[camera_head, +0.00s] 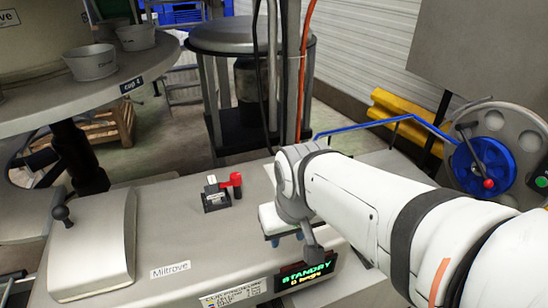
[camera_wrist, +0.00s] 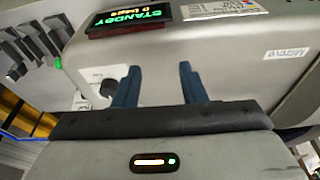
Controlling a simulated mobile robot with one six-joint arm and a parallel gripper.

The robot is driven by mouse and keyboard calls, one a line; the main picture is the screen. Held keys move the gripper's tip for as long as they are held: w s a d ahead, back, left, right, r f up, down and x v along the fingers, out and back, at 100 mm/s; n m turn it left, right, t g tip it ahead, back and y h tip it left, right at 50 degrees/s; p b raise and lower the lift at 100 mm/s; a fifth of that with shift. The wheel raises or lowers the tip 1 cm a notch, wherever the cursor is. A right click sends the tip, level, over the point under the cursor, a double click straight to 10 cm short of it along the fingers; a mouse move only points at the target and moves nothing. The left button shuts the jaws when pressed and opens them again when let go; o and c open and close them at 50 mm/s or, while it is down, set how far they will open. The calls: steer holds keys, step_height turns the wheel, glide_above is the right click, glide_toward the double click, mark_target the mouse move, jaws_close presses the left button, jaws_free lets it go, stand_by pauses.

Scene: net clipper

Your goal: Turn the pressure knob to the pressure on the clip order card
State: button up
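My gripper (camera_wrist: 160,84) is open, with its two blue fingers spread and nothing between them. In the head view my gripper (camera_head: 287,239) hangs over the front edge of the machine, just above the display. A dark round knob (camera_wrist: 107,88) on a pale plate sits on the machine's front face in the wrist view, just left of the left finger, partly hidden by it. Its scale is too small to read. The clip order card (camera_head: 235,293) lies on the front edge left of the display (camera_head: 305,272), which reads STANDBY; its small print is not legible. The card also shows in the wrist view (camera_wrist: 225,8).
A small black device with a red part (camera_head: 222,190) stands on the machine top (camera_head: 165,215). A lidded box with a black ball handle (camera_head: 61,213) is at left. A blue reel (camera_head: 482,165) is at right. Cups (camera_head: 90,62) stand on a round table.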

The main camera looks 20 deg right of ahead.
steer(key=shift+o, duration=0.7)
steer(key=shift+w, duration=0.15)
steer(key=shift+o, duration=1.3)
steer(key=w+d+n+g, duration=0.2)
steer(key=w+d+n, duration=0.4)
steer(key=w+n, duration=0.1)
steer(key=shift+w+r+n+b, duration=0.3)
steer(key=shift+w+b, duration=0.1)
steer(key=shift+w, duration=0.1)
steer(key=w+d+n, duration=0.1)
steer(key=d+n, duration=0.1)
steer(key=w+d+f+n, duration=0.1)
steer(key=w+d, duration=0.1)
steer(key=w+d+n+g, duration=0.1)
steer(key=d+n, duration=0.1)
steer(key=shift+w+f+n, duration=0.25)
steer(key=shift+w+n, duration=0.05)
steer(key=shift+w, duration=0.05)
steer(key=shift+d+f, duration=0.1)
steer(key=shift+f, duration=0.15)
step_height(320, 180, down, 7)
steer(key=shift+s+f, duration=0.1)
